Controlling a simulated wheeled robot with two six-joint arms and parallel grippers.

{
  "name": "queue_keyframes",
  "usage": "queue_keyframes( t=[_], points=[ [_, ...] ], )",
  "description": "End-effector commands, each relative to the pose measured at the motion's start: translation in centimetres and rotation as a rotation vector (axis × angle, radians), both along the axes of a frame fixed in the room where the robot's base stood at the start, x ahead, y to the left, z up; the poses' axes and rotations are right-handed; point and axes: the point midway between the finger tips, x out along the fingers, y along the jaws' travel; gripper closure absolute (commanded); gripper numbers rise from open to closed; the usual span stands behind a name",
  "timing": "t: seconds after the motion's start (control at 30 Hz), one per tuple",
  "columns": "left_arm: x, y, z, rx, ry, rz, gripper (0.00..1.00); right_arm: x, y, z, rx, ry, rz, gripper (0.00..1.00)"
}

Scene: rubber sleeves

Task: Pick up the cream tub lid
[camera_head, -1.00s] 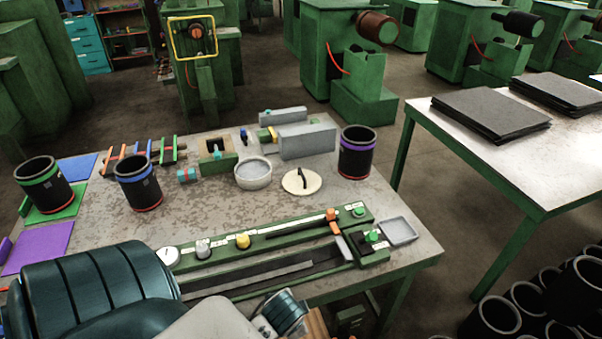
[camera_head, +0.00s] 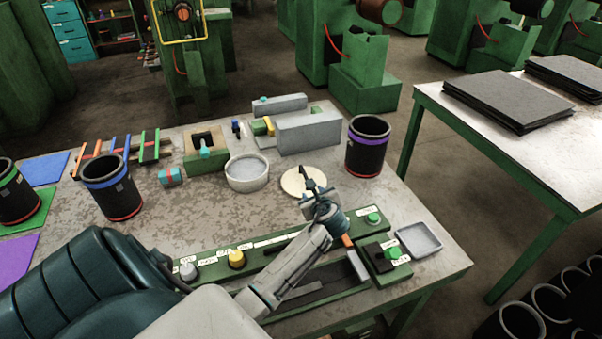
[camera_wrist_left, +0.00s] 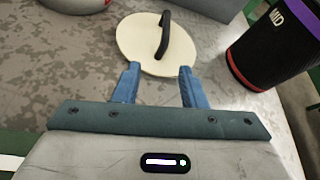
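The cream tub lid (camera_head: 292,183) is a flat round disc with a black handle, lying on the worn table. It shows large in the left wrist view (camera_wrist_left: 137,45), its handle running roughly away from me. My left gripper (camera_head: 315,188) is just in front of the lid in the head view and covers part of it. In the left wrist view its two blue fingers (camera_wrist_left: 157,78) are apart, with nothing between them, their tips near the lid's near edge. My right gripper is not in view.
A black sleeve with a purple band (camera_head: 367,150) stands right of the lid. A grey block (camera_head: 308,134) lies behind. A green control panel (camera_head: 215,262) with knobs and a small grey tray (camera_head: 420,240) are along the front edge.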

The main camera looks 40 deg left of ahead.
Motion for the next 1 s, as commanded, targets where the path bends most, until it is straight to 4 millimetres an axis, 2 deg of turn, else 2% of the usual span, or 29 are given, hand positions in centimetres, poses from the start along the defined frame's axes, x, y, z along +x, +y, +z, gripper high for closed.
queue_keyframes(
  t=[0.03,0.13,0.2,0.4,0.47,0.57,0.8,1.0],
  points=[
    [0.5,0.2,-0.7,0.025,0.015,-0.012,0.62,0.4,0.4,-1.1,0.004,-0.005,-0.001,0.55],
    [1.0,0.6,-0.8,0.058,0.037,-0.024,0.62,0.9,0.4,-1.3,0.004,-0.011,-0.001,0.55],
    [1.5,1.1,-0.8,0.068,0.044,-0.028,0.62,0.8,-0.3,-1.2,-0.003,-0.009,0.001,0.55],
    [3.2,3.4,-1.9,0.07,0.047,-0.028,0.62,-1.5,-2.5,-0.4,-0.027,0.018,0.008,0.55],
    [3.5,4.0,-2.2,0.069,0.045,-0.029,0.62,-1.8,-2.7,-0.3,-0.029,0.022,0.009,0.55],
    [3.9,4.6,-2.6,0.068,0.045,-0.028,0.62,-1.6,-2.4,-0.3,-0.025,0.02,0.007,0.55],
    [4.9,6.0,-3.0,0.067,0.046,-0.028,0.62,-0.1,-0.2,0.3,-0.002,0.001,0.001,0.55],
    [6.3,7.9,-4.0,0.067,0.044,-0.027,0.62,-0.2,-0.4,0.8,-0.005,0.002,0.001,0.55]
  ],
)
